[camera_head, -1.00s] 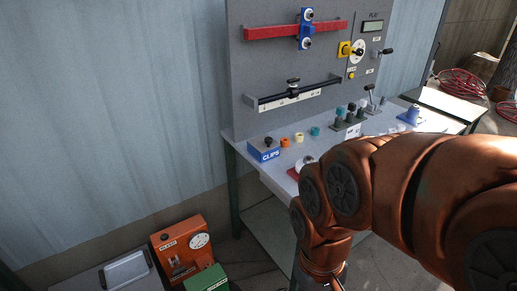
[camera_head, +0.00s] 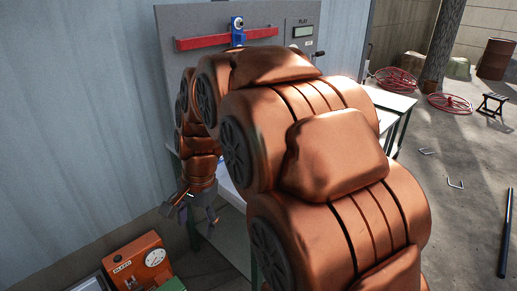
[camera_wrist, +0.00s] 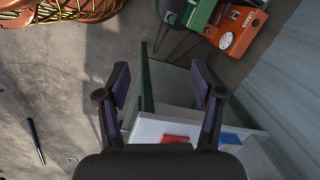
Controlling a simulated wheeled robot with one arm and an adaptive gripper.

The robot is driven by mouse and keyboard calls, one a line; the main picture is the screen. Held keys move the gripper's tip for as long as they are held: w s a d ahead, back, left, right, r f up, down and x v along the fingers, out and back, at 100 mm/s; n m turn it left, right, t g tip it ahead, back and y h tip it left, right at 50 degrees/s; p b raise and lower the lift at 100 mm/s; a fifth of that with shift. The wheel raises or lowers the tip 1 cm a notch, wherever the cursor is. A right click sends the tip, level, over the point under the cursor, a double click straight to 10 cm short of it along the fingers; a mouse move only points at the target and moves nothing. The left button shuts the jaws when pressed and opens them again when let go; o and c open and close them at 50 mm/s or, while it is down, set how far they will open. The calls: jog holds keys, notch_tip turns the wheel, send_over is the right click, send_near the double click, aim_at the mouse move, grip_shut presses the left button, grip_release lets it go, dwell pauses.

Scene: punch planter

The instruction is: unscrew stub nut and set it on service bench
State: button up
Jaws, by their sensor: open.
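My gripper (camera_head: 196,206) hangs from the arm at the left end of the workbench. In the wrist view its two dark fingers (camera_wrist: 160,85) stand wide apart with nothing between them. Below them, the wrist view shows the workbench top (camera_wrist: 145,132), with a red piece (camera_wrist: 176,139) and the edge of a blue box (camera_wrist: 230,138) on it. I cannot make out the stub nut in either view; my arm hides most of the workbench top in the head view. No surface is legibly marked as the service bench.
A grey panel (camera_head: 172,20) with a red rail (camera_head: 205,43) rises behind the workbench. An orange box with a dial (camera_head: 142,262) stands at lower left beside a green box (camera_head: 172,285). A pale side table (camera_head: 395,103) stands right.

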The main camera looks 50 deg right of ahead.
jog(key=w+d+m+t, duration=0.2)
jog(key=w+d+m, duration=0.5)
jog(key=w+d, duration=0.15)
jog(key=w+d+f+m+t+h+b, duration=0.1)
jog(key=w+d+f+m+t, duration=0.15)
jog(key=d+m, duration=0.85)
jog(key=w+d+f+m+t+h+b, duration=0.1)
jog(key=w+d+m, duration=0.35)
jog(key=d, duration=1.35)
jog(key=shift+a+p+x, duration=0.15)
jog(key=shift+p+x, duration=0.25)
jog(key=shift+x, duration=1.4)
jog(key=shift+a+p+x, duration=0.15)
jog(key=shift+p+x, duration=0.25)
jog(key=shift+x, duration=1.35)
jog(key=shift+s+f, duration=0.1)
jog(key=shift+s, duration=0.05)
